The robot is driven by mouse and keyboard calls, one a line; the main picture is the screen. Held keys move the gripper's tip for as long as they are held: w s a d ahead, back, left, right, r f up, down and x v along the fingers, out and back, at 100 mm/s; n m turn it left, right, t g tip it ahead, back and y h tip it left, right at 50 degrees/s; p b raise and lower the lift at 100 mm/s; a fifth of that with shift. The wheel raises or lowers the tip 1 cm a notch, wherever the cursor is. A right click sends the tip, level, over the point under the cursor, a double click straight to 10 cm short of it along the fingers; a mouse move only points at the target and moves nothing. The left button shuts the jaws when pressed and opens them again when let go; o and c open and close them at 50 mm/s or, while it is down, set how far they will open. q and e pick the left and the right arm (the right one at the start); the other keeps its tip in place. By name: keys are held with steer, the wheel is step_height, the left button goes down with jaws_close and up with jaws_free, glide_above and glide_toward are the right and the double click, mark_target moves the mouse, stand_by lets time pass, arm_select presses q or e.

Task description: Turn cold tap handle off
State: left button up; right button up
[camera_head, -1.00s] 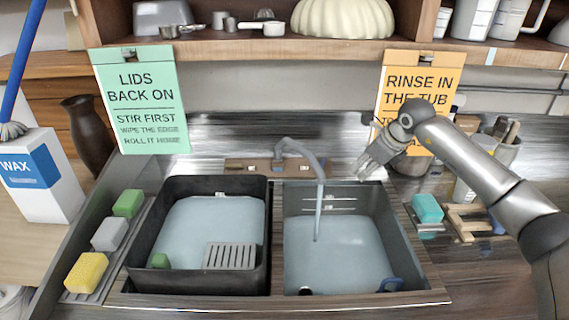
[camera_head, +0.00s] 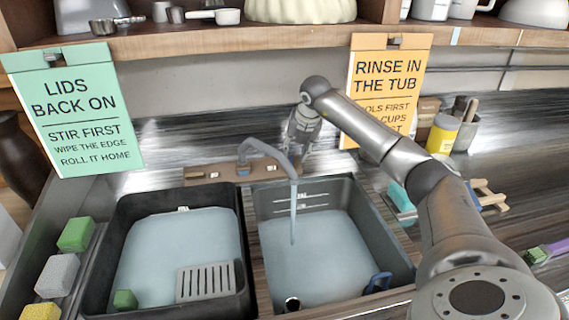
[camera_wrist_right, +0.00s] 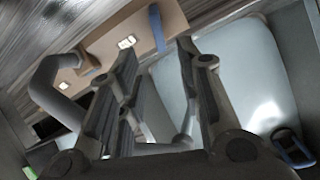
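The grey tap (camera_head: 262,148) arches from a brown ledge (camera_head: 210,173) behind the sink. A stream of water (camera_head: 293,215) falls from its spout into the right tub. A small blue part (camera_head: 243,169) shows under the spout at the ledge. In the wrist view a blue lever (camera_wrist_right: 157,28) stands on the ledge, and the grey spout (camera_wrist_right: 45,85) is at left. My right gripper (camera_head: 298,158) is close to the right of the spout, pointing down. In the wrist view its fingers (camera_wrist_right: 157,50) are apart, with the lever showing in the gap; contact cannot be told. My left gripper is out of view.
The left tub (camera_head: 115,220) holds water and a grey rack (camera_head: 205,281). The right tub (camera_head: 395,235) holds water and a blue-handled item (camera_head: 378,283). Sponges (camera_head: 76,234) line the left edge. A yellow jar (camera_head: 442,133) stands right. A shelf (camera_head: 200,38) hangs above.

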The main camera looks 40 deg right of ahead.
mark_target(291, 162)
steer(key=p+x, duration=0.1)
steer(key=x, duration=0.6)
steer(key=shift+w+f, duration=0.15)
steer(key=shift+f, duration=0.15)
steer(key=shift+x, duration=0.75)
jaws_close()
